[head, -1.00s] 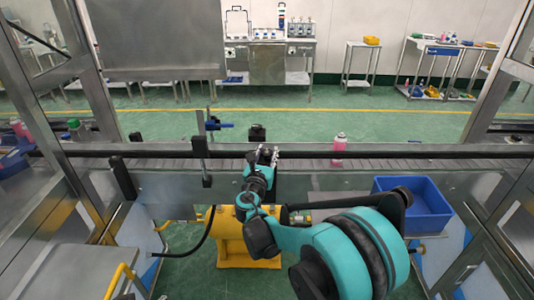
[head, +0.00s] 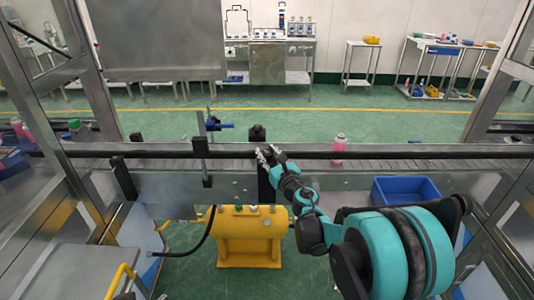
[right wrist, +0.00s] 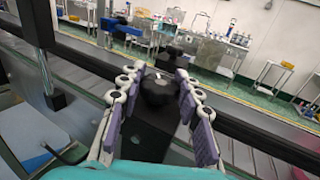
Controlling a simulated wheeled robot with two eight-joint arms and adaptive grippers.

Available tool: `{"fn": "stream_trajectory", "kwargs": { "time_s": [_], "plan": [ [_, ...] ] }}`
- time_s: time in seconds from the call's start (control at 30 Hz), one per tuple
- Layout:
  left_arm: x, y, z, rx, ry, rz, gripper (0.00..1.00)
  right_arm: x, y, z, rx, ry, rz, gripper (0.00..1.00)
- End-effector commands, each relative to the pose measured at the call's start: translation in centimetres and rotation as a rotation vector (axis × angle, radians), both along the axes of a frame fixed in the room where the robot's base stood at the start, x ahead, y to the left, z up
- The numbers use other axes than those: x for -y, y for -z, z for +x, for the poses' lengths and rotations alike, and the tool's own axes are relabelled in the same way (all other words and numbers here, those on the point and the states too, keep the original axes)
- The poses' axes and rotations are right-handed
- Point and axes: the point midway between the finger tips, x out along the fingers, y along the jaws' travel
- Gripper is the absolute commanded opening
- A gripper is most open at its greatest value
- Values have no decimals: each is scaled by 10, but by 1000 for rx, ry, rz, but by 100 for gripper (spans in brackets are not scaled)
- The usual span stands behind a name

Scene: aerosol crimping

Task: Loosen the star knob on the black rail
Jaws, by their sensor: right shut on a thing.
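The star knob (right wrist: 158,88) is a dark, rounded knob on a black bracket (right wrist: 150,135) at the black rail (right wrist: 88,62). In the head view, the black rail (head: 400,154) runs across the picture above the conveyor, and my right gripper (head: 268,157) is at it, largely hiding the knob. In the right wrist view, the padded fingers of my right gripper (right wrist: 155,98) stand on either side of the knob, shut on it. My left gripper is not in view.
A pink bottle (head: 339,147) stands on the conveyor to the right. A blue bin (head: 420,203) is below right, and a yellow tank (head: 250,240) stands on the floor below. A post with a blue-handled clamp (head: 203,150) rises left of my right gripper.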

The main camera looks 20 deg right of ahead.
Motion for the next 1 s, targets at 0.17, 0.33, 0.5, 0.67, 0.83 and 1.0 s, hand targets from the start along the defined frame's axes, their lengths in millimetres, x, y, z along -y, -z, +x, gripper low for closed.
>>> {"fn": "stream_trajectory", "kwargs": {
  "time_s": [0.17,0.33,0.5,0.67,0.83,1.0],
  "plan": [
    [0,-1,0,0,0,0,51,4,0,1,0,-161,0,5],
    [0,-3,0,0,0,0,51,3,0,2,0,-324,0,5],
    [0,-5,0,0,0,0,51,3,0,2,0,-485,0,5],
    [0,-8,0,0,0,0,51,2,0,2,0,-628,0,5],
    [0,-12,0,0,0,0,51,1,-1,1,0,-757,0,5],
    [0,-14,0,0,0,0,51,0,0,1,0,-851,0,5]
  ]
}}
